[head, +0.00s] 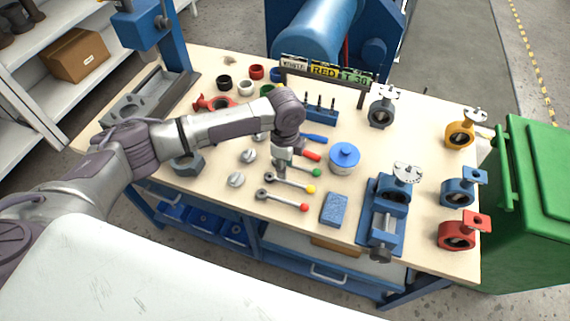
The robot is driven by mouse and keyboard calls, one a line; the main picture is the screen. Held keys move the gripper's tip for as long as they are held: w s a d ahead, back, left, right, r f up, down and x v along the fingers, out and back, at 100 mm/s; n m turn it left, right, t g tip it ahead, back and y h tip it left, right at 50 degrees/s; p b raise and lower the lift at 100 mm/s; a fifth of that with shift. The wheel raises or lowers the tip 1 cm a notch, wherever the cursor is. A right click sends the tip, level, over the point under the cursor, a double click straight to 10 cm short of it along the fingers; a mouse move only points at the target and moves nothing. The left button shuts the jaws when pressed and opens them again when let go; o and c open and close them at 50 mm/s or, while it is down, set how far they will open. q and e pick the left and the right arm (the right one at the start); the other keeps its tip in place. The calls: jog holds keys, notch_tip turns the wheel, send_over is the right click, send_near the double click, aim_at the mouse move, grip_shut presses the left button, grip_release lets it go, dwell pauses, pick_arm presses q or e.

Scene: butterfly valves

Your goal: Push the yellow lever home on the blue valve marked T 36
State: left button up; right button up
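The yellow-tipped lever (297,185) lies on the wooden table among other levers, its round hub toward the left. My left gripper (283,168) points down just above it, close to its hub end. Whether the fingers touch it or are open cannot be told. A dark blue valve (396,188) sits in the blue vise, with a pale slotted plate on top and no lever on it. Another blue valve (458,192) stands at the right edge. Marks on the valves are too small to read. My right gripper is not in view.
Red-tipped (288,201) and green-tipped (308,171) levers lie beside the yellow one. A blue-lidded pot (344,157) and blue sponge (334,209) stand between them and the vise (379,222). Orange (461,133), grey (381,113) and red (457,235) valves stand at right.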

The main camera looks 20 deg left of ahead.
aim_at(289, 183)
pick_arm(q)
notch_tip(289, 183, down, 4)
jog(key=b, duration=0.3)
jog(key=shift+r, duration=0.15)
jog(key=shift+f, duration=1.35)
jog(key=shift+c, duration=0.3)
grip_shut()
